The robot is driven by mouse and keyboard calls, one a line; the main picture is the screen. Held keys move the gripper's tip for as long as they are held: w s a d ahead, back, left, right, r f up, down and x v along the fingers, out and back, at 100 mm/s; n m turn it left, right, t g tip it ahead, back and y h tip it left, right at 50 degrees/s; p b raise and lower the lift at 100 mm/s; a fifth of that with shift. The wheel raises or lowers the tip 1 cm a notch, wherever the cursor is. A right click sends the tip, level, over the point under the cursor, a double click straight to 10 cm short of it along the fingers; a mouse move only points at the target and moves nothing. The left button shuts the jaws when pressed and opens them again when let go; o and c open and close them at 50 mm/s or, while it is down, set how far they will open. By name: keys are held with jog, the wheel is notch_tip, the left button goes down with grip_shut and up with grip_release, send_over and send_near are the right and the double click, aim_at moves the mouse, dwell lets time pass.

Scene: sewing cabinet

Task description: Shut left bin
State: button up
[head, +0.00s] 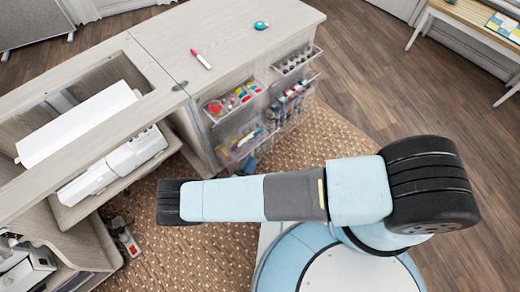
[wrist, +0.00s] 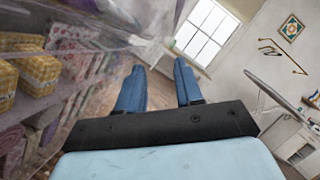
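A panel of clear bins is on the end of the cabinet in the head view. The upper left bin (head: 236,99) holds colourful items and leans outward at its top. The lower left bin (head: 247,142) is under it, and the upper right bin (head: 296,60) also juts out. My gripper (wrist: 159,82) is open in the wrist view, with two blue fingers apart and nothing between them. In the head view a blue part of it (head: 248,165) shows just below the lower left bin; the rest is hidden behind my arm. Clear plastic is close on the left in the wrist view.
A pink marker (head: 201,59) and a teal round item (head: 261,25) lie on the cabinet top. A white sewing machine (head: 112,166) sits in the cabinet's opening at left.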

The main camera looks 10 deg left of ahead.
aim_at(259, 150)
jog(key=x, duration=0.7)
grip_shut()
jog(key=shift+s, duration=0.1)
jog(key=shift+a, duration=0.1)
